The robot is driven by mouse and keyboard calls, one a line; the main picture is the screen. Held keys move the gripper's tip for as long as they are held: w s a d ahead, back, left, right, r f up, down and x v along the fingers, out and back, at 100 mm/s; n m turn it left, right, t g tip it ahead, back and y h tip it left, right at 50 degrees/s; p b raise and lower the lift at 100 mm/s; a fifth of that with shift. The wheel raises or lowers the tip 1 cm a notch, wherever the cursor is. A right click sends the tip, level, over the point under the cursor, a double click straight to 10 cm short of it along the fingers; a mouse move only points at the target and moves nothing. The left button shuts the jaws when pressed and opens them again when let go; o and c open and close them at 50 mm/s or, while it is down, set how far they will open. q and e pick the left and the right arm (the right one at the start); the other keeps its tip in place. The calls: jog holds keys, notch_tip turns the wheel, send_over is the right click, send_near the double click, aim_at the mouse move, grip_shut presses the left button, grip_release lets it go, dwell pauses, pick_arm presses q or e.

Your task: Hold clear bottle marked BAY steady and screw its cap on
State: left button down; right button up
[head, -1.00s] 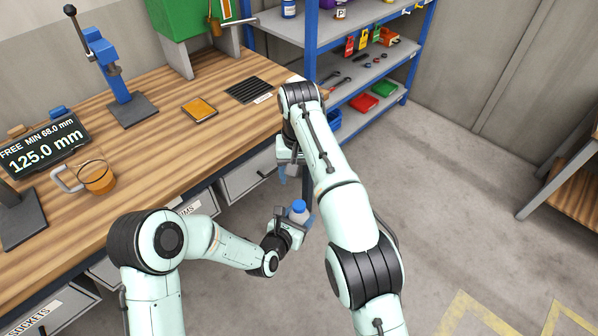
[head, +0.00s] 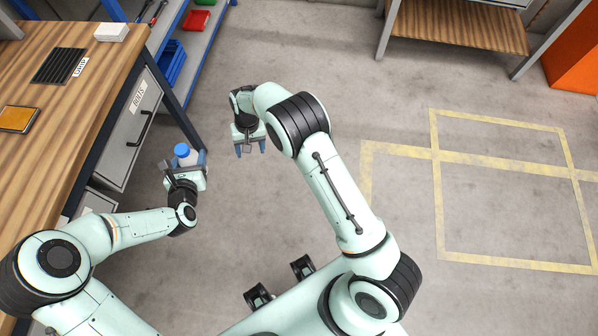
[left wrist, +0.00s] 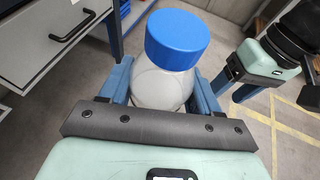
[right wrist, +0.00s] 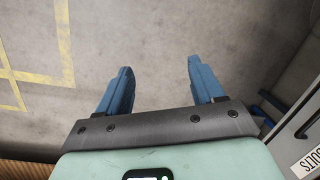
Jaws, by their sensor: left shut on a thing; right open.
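A clear bottle (left wrist: 160,88) with a blue cap (left wrist: 177,38) stands upright between the fingers of my left gripper (head: 186,163), which is shut on its body. The cap sits on top of the bottle; I cannot tell how tightly. The cap also shows in the head view (head: 182,150). No BAY mark is visible on the side I see. My right gripper (head: 251,151) is open and empty, a short way right of the bottle, fingers pointing down. Only bare floor shows between its fingers in the right wrist view (right wrist: 160,70).
A wooden workbench (head: 70,115) with a drawer (head: 128,130) marked BOLTS stands left of the bottle. A blue-framed shelf (head: 200,45) with bins is behind it. Open floor with yellow lines (head: 437,155) lies to the right.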

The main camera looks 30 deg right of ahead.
jog(key=s+d+f, duration=0.3)
jog(key=s+f, duration=1.1)
jog(key=s, duration=0.2)
jog(key=s+a+y, duration=0.1)
jog(key=s+a, duration=0.1)
jog(key=s, duration=0.7)
jog(key=s+a+y, duration=0.1)
jog(key=s+a, duration=0.1)
jog(key=s, duration=0.7)
jog(key=shift+m, duration=0.3)
jog(key=shift+f, duration=0.1)
